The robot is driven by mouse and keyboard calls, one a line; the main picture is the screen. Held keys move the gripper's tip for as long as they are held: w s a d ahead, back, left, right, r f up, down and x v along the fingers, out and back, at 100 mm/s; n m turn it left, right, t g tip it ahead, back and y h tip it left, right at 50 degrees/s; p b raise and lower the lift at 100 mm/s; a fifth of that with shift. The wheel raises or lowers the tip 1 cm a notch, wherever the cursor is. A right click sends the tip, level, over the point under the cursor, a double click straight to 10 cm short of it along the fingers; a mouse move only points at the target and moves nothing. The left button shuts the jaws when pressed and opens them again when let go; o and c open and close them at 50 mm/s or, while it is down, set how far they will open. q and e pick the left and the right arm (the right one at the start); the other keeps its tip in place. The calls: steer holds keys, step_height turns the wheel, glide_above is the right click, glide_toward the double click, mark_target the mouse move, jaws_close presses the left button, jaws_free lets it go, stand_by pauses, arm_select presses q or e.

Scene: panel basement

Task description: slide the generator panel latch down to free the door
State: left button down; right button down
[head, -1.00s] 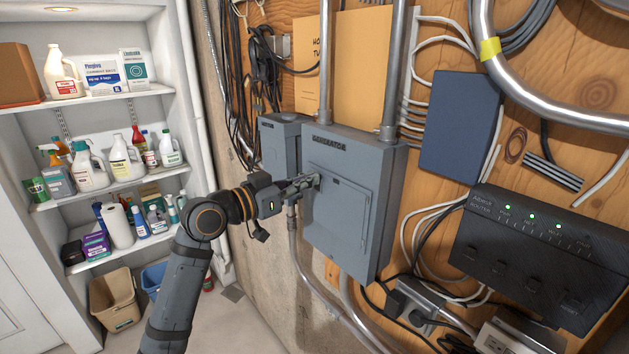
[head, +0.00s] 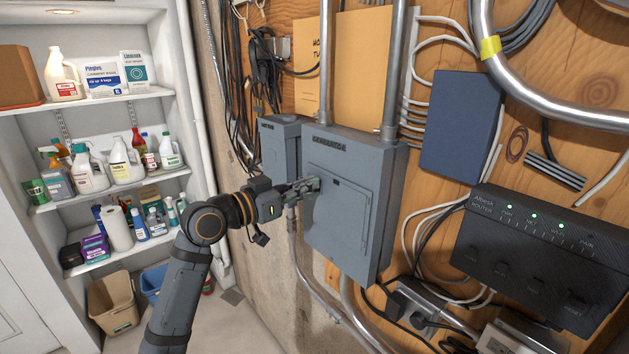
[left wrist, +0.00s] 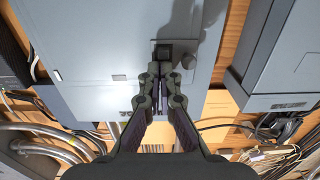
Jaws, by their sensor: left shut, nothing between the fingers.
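The grey generator panel (head: 390,190), labelled GENERATOR, is on the wooden wall in the head view. Its door (head: 345,220) looks shut. My left gripper (head: 309,185) is at the panel's left side, its fingers shut with nothing between them. In the left wrist view the shut fingertips (left wrist: 160,74) lie over the grey panel face (left wrist: 105,45). A dark block, probably the latch (left wrist: 164,47), shows just beyond the tips, partly hidden by them. I cannot tell whether they touch it. The gripper hides the latch in the head view. My right gripper is not seen.
A smaller grey box (head: 278,145) adjoins the panel on the left. Metal conduits (head: 325,60) rise above it. A blue-grey box (head: 460,125) and a black router (head: 540,255) are to the right, with loose cables between. Shelves of bottles (head: 110,185) stand at the left.

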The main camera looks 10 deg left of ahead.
arm_select(q)
steer(key=b+v, duration=0.5)
steer(key=v, duration=0.2)
stand_by(0.6)
steer(key=shift+r, duration=0.1)
